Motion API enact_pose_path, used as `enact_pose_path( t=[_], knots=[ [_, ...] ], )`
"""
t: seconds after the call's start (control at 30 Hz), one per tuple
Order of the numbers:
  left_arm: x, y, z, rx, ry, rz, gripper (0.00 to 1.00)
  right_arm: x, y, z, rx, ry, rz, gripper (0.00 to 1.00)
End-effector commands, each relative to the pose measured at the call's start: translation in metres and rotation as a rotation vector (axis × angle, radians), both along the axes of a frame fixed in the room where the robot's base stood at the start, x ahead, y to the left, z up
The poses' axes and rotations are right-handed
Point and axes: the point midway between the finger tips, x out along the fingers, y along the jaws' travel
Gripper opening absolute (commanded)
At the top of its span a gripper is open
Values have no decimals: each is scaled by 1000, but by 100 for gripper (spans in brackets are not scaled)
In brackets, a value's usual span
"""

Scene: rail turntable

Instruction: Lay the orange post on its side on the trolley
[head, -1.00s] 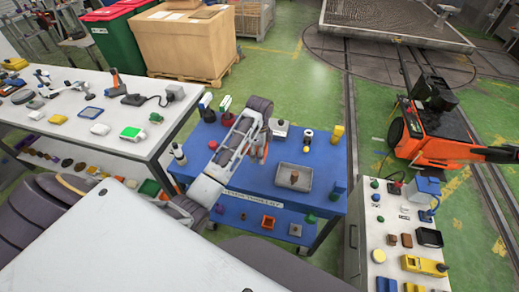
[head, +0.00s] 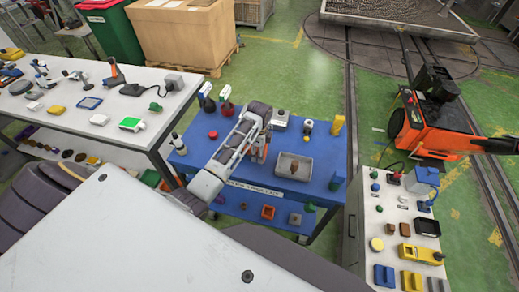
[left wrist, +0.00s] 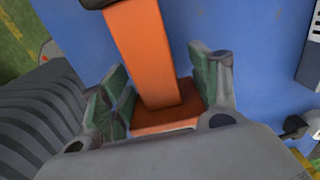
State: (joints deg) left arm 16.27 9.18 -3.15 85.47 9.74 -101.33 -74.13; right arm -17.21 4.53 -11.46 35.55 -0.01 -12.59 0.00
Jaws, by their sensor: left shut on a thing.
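The orange post (left wrist: 143,50) has a square shaft, a wider orange foot (left wrist: 165,118) and a dark end at the top of the left wrist view. My left gripper (head: 257,152) is shut on the post, with its green-padded fingers on either side near the foot. In the head view the fingers mostly hide the post, over the middle of the blue trolley (head: 195,155). I cannot tell if the post touches the trolley top, or whether it is upright or tilted. My right gripper is not in view.
A yellow piece (head: 337,125), a red button (head: 212,134) and dark-and-white bottles stand around the trolley top.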

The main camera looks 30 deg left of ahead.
Motion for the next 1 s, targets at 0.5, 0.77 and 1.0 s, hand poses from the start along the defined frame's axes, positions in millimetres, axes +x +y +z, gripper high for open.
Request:
enact_pose_path(
  t=[0.5,0.77,1.0],
  knots=[
    [1,0,-8,0,-2,1,34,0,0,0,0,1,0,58],
    [1,0,-8,0,-2,1,34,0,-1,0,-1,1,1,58],
    [1,0,-10,0,-2,1,34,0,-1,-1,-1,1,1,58]
  ],
)
